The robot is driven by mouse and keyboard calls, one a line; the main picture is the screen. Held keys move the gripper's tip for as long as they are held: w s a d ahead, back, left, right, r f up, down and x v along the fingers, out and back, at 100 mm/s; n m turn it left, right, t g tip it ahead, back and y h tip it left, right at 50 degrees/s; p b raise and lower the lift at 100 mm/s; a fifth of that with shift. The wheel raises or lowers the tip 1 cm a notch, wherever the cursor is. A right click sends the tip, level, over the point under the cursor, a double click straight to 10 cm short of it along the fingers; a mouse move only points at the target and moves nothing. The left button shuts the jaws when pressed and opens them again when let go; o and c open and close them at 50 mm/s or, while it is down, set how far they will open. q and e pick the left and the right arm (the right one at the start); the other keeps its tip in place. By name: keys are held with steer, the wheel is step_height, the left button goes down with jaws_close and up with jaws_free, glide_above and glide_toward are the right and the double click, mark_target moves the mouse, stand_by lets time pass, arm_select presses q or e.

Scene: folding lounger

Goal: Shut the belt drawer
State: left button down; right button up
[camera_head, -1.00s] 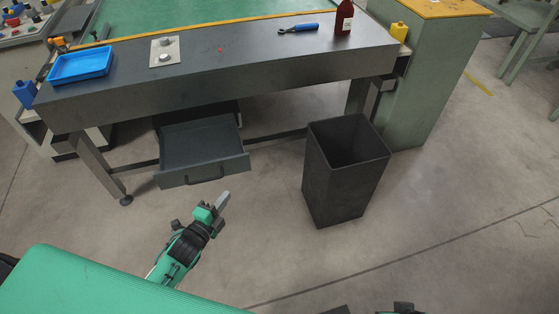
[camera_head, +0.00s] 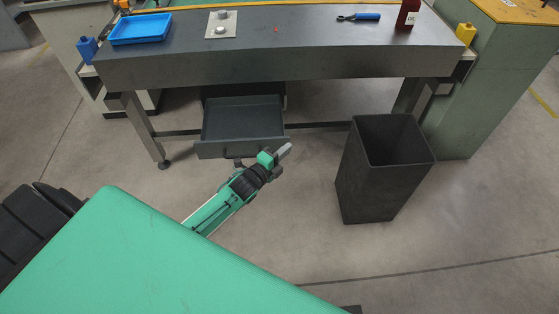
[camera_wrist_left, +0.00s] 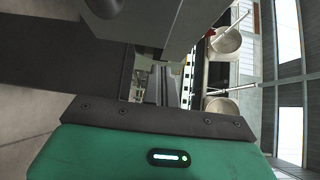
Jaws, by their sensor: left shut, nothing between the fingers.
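The grey belt drawer (camera_head: 243,118) stands pulled out under the dark workbench. Its front panel (camera_head: 215,150) faces me, and the inside looks empty. My left gripper (camera_head: 284,151) is shut and empty. In the head view it appears at the right end of the drawer front, and its body overlaps the panel's lower right part and part of the handle. I cannot tell whether it touches the drawer. In the left wrist view, the green gripper housing fills the bottom and a grey surface fills the top. My right gripper is not in view.
The workbench (camera_head: 300,68) has legs on both sides of the drawer. A black bin (camera_head: 375,185) stands on the floor to the right. A blue tray (camera_head: 140,29), a blue-handled tool (camera_head: 366,16) and a red bottle (camera_head: 408,14) are on the bench. Open floor lies in front.

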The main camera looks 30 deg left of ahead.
arm_select(q)
steer(key=shift+w+a, duration=0.55)
steer(key=shift+w, duration=0.3)
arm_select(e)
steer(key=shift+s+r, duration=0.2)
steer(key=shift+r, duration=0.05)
